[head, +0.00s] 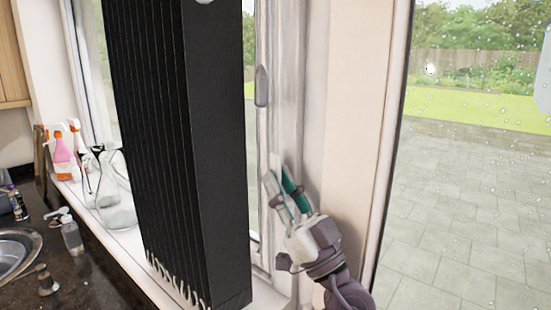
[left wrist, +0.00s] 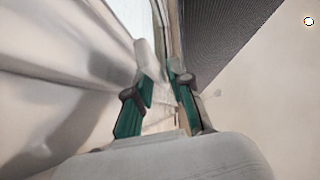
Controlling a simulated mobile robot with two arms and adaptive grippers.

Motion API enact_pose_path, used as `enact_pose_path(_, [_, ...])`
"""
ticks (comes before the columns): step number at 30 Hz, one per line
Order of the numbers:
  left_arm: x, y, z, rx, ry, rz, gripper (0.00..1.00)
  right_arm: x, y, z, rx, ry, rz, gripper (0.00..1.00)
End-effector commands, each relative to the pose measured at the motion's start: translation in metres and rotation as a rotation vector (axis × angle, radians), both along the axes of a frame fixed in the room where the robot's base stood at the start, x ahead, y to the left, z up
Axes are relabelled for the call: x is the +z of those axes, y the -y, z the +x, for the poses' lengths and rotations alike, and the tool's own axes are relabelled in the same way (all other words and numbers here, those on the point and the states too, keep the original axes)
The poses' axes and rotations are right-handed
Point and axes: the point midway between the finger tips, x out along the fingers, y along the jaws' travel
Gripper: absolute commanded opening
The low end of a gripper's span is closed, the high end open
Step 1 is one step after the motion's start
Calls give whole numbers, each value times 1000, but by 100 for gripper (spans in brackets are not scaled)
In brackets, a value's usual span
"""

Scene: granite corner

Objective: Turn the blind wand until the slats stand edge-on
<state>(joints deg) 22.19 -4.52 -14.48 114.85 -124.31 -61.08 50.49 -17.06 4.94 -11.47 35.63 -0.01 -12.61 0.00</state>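The blind's dark slats (head: 160,150) hang upright in a row in front of the window in the head view. In the left wrist view a dark textured face of the blind (left wrist: 235,35) fills the upper right. I cannot make out the wand in either view. My left gripper (head: 277,172) is right of the blind, near the pale window side. In the left wrist view its teal fingers (left wrist: 166,72) come close at the tips, and I see nothing clearly between them. My right gripper is not in view.
A grey window handle (head: 261,87) is on the frame above my left gripper. Spray bottles (head: 62,155), a glass flask (head: 115,195) and a soap dispenser (head: 71,235) stand left, near the sink (head: 14,255). A pale wall post (head: 350,130) stands close on the right.

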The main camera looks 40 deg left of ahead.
Motion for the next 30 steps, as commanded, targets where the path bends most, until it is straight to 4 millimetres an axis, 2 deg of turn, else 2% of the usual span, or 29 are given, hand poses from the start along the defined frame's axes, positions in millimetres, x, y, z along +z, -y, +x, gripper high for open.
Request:
enact_pose_path(1, [8, -4, 1, 0, 0, 1, 21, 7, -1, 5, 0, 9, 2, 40])
enact_pose_path(3, [10, -8, 2, 0, 0, 1, 21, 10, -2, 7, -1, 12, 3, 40])
enact_pose_path(14, [12, -12, 3, -1, -1, 0, 21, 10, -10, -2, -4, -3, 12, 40])
enact_pose_path(18, [12, -12, 3, -1, -1, 0, 1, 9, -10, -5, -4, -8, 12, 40])
enact_pose_path(24, [11, -12, 3, -1, -1, 0, 0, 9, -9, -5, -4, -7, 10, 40])
enact_pose_path(26, [10, -12, 3, 1, -1, 0, 0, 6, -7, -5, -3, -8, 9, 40])
enact_pose_path(30, [4, -12, 4, 16, 4, 0, 0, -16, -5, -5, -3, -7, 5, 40])
